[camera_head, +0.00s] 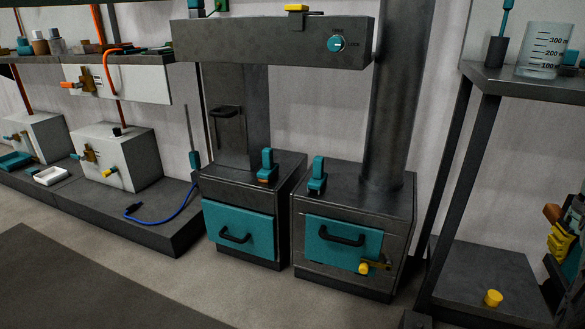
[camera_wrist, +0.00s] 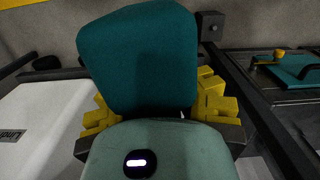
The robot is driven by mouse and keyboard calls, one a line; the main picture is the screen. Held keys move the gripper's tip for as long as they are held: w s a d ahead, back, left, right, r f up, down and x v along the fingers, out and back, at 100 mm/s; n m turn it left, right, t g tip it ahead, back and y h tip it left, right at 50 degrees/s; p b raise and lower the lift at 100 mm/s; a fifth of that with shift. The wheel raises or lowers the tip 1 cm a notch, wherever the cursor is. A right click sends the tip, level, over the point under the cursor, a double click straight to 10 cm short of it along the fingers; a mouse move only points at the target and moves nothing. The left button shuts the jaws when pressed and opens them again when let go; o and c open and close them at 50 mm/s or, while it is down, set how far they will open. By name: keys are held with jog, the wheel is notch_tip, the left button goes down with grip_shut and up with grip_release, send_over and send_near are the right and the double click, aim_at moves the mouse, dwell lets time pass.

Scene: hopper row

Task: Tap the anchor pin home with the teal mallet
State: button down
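My gripper (camera_head: 561,240), with yellow fingers, is at the right edge of the head view, partly cut off. In the wrist view a large teal block, the teal mallet (camera_wrist: 140,60), fills the space between the yellow fingers, which sit against both its sides. Its handle cannot be made out there. A short yellow peg (camera_head: 493,298), which looks like the anchor pin, stands upright on the low dark platform at the lower right. My gripper is above and to the right of it in the picture, apart from it.
A dark frame (camera_head: 480,130) rises left of my gripper, with a beaker (camera_head: 545,50) on its top shelf. Two dark furnaces with teal doors (camera_head: 343,243) stand left of it. White hoppers (camera_head: 118,155) are farther left. Open floor lies at the front left.

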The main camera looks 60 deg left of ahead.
jog(key=shift+s+a+f+n, duration=0.1)
jog(key=shift+a+f+n, duration=0.2)
jog(key=shift+f, duration=0.2)
jog(key=shift+s+a+f+n, duration=0.1)
jog(key=shift+a+f+n, duration=0.2)
jog(key=shift+f, duration=0.15)
jog(key=shift+a+f, duration=0.1)
jog(key=shift+f, duration=0.05)
jog(key=shift+f, duration=0.1)
jog(key=s+a+f+n, duration=0.2)
jog(key=a+f+n, duration=0.2)
jog(key=f, duration=0.4)
jog(key=shift+s+a+n, duration=0.15)
jog(key=shift+s+n, duration=0.1)
jog(key=shift+n, duration=0.25)
jog(key=shift+s+a+f+n, duration=0.3)
jog(key=shift+f, duration=0.3)
jog(key=shift+s+a+f+n, duration=0.25)
jog(key=shift+f+n, duration=0.05)
jog(key=shift+f, duration=0.25)
jog(key=shift+s+a+f, duration=0.1)
jog(key=shift+f, duration=0.05)
